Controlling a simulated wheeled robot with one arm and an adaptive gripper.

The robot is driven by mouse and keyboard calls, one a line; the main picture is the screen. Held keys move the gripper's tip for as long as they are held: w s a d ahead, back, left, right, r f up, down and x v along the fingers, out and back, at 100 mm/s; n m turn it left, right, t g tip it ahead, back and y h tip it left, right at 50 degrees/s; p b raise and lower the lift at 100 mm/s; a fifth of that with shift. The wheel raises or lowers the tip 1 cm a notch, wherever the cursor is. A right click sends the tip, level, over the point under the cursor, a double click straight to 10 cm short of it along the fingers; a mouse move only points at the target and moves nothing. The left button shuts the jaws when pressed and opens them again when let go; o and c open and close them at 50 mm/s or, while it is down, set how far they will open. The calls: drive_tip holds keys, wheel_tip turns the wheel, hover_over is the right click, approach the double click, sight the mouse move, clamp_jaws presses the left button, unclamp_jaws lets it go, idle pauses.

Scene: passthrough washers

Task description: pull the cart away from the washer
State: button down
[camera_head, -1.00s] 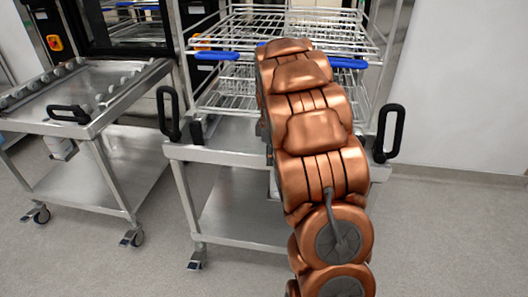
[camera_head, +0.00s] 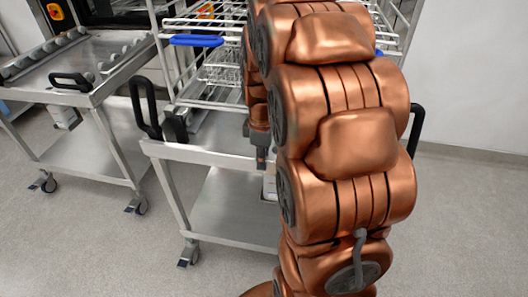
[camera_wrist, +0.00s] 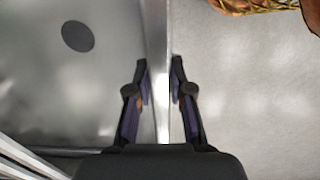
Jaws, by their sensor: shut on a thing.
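The cart (camera_head: 205,157) is a steel trolley with black upright handles and a lower shelf, in the middle of the head view. It carries wire racks with a blue handle (camera_head: 196,40). My gripper (camera_head: 262,158) is at the cart's near edge, partly hidden by my copper arm. In the wrist view, my gripper's fingers (camera_wrist: 160,88) are closed on either side of the cart's thin metal rim (camera_wrist: 157,40). My arm covers much of the cart's right side. The washer behind the cart is mostly hidden, so I cannot tell the gap between them.
A second steel cart (camera_head: 75,95) stands to the left, before a dark-framed machine (camera_head: 110,12) with a yellow-and-red switch. A bare white wall (camera_head: 475,75) is on the right. Grey floor (camera_head: 465,225) is clear at the right and front.

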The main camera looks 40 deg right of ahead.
drive_tip(key=shift+s, duration=0.1)
idle(0.3)
drive_tip(key=c, duration=1)
unclamp_jaws()
drive_tip(key=shift+c, duration=0.2)
wheel_tip(320, 180, up, 12)
drive_tip(key=shift+a, duration=0.1)
